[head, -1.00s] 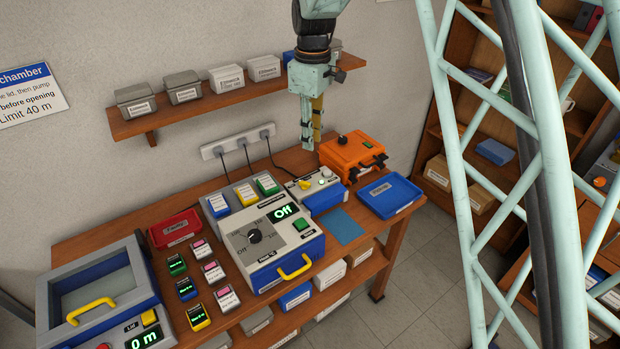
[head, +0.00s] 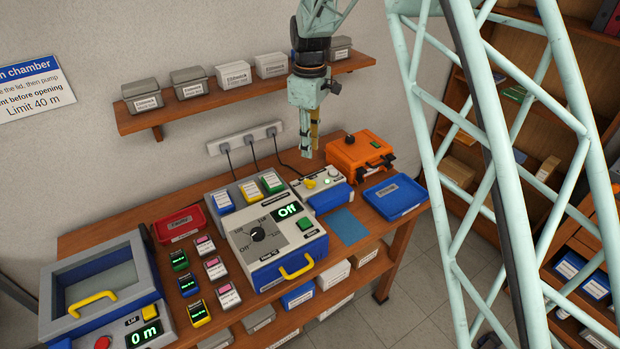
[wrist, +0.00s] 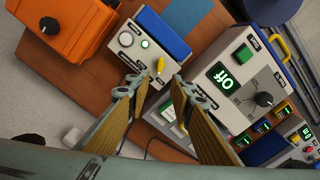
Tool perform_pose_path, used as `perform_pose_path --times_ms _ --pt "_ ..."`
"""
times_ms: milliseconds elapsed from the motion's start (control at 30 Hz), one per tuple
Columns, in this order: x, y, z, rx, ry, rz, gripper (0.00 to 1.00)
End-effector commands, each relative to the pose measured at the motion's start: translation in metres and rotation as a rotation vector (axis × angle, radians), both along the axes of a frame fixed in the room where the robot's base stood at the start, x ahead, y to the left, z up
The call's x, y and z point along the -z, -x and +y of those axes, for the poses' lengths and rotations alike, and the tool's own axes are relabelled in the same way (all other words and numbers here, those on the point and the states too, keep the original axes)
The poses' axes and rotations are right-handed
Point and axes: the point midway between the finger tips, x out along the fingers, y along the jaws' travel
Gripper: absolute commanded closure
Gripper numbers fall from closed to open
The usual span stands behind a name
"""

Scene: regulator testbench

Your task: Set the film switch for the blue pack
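A small grey-and-blue box (head: 329,196) carries a yellow lever knob (head: 310,184); I cannot read its labels. The knob also shows in the wrist view (wrist: 160,66), just beyond my fingertips. The blue pack (head: 223,201) stands at the left of a grey holder, beside a yellow pack (head: 249,192) and a green pack (head: 272,182). A larger tester (head: 276,244) has a black dial (head: 257,234) and a green display reading Off. My gripper (head: 308,152) points down above the back of the small box, apart from it. Its fingers (wrist: 158,88) are spread and empty.
An orange case (head: 360,153) and a blue tray (head: 396,195) stand right of the small box. A red tray (head: 179,224), several small coloured modules and a lidded chamber (head: 101,277) stand left. A wall shelf (head: 230,98) with boxes runs behind my arm.

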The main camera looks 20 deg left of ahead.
Motion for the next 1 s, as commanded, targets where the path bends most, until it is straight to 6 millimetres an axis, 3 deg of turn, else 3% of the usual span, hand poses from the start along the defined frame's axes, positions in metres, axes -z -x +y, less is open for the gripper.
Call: perform_pose_path --times_ms 367,1000 --pt "0.032 0.0 0.0 0.0 0.001 0.002 0.79" --pt "0.114 0.0 0.0 0.0 0.001 0.001 0.79"
